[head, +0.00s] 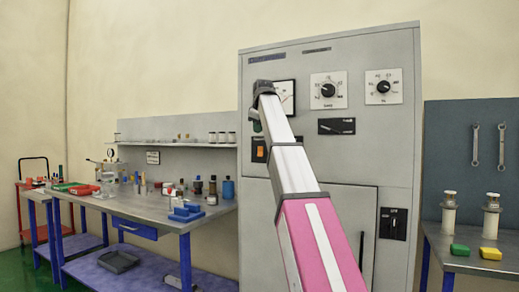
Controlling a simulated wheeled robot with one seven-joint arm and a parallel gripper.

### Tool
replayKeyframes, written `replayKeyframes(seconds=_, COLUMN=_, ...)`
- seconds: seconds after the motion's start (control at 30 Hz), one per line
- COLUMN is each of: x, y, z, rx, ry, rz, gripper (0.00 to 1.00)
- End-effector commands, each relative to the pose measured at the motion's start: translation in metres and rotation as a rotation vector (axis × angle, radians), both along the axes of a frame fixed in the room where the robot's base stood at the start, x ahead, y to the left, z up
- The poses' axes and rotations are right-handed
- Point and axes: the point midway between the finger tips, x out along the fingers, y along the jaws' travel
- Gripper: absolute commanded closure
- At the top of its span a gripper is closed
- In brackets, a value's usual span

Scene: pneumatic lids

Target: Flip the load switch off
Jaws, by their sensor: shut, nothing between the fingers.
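A tall grey control cabinet (395,150) stands in front of me in the head view. Its front carries an orange switch in a dark housing (259,150), partly covered by my arm. A black plate with a slanted light lever (337,126) is right of my arm. A black switch block with a small handle (393,223) is lower right. Their labels are too small to read, so I cannot tell which is the load switch. My arm reaches up across the cabinet front. Its far end is by the upper left gauge, and my gripper's fingers are hidden behind it.
Two black dials (328,90) (383,86) and a partly covered gauge (286,96) are on the upper panel. A cluttered workbench (150,212) is at left, beside a red cart (33,190). A table at right (470,262) holds two cylinders, a green block and a yellow block.

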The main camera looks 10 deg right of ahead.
Motion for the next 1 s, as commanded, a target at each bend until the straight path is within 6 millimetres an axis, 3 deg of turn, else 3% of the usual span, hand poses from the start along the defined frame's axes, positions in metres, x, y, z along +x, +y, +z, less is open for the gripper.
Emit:
replayKeyframes(seconds=0.27, x=0.001, y=0.0, z=0.0, rx=0.0, ry=0.0, rz=0.0, gripper=1.0)
replayKeyframes(seconds=0.43, x=0.007, y=0.001, z=-0.011, rx=0.0, ry=0.0, rz=0.0, gripper=1.0)
replayKeyframes(seconds=0.9, x=0.05, y=0.004, z=-0.083, rx=0.0, ry=0.001, rz=0.0, gripper=1.0)
replayKeyframes(seconds=1.0, x=0.063, y=-0.003, z=-0.088, rx=0.0, ry=-0.001, rz=-0.001, gripper=1.0)
